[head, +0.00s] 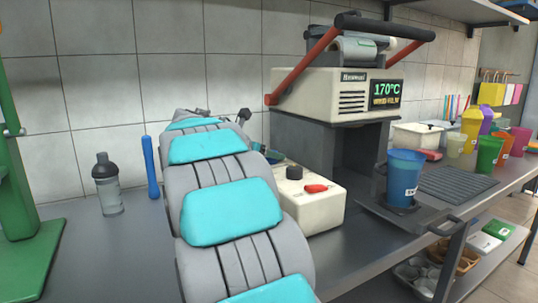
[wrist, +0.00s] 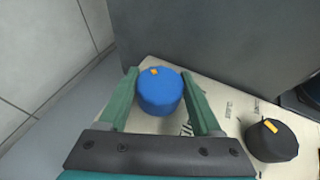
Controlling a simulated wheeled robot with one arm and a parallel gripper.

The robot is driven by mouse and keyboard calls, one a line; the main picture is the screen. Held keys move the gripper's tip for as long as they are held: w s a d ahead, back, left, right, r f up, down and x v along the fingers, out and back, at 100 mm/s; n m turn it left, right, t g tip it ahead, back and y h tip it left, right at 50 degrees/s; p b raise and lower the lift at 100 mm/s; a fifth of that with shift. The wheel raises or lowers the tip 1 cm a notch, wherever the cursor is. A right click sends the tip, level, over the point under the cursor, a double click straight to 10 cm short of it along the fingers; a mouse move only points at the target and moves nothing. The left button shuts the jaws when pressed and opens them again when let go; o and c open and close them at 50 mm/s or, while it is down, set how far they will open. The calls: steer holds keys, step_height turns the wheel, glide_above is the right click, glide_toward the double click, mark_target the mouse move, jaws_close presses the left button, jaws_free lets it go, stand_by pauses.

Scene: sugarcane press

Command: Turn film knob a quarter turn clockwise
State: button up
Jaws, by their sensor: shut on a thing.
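A round blue knob (wrist: 160,92) with a small orange mark stands on a cream control box (wrist: 205,95). The orange mark is at the far left of its top in the wrist view. My gripper (wrist: 160,72) has its two green fingers on either side of the knob and is shut on it. A black knob (wrist: 270,141) with a yellow mark is to the right. In the head view the control box (head: 325,215) shows a black knob (head: 294,172) and a red knob (head: 316,188). My arm hides much of the gripper and the box's left part there.
The cream press (head: 310,95) with a 170°C display stands behind the box. A blue cup (head: 404,175) stands on its tray to the right. A bottle (head: 107,185) and a blue stick (head: 151,168) stand left of my arm.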

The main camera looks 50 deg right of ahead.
steer(key=shift+w, duration=0.1)
steer(key=shift+m+g, duration=1.1)
steer(key=shift+g, duration=0.1)
steer(key=shift+r+m+g, duration=0.1)
steer(key=shift+m+g, duration=1)
steer(key=shift+g, duration=0.1)
steer(key=o, duration=1.4)
steer(key=shift+a, duration=0.1)
steer(key=shift+v, duration=3.8)
steer(key=shift+w, duration=0.1)
steer(key=shift+c, duration=0.2)
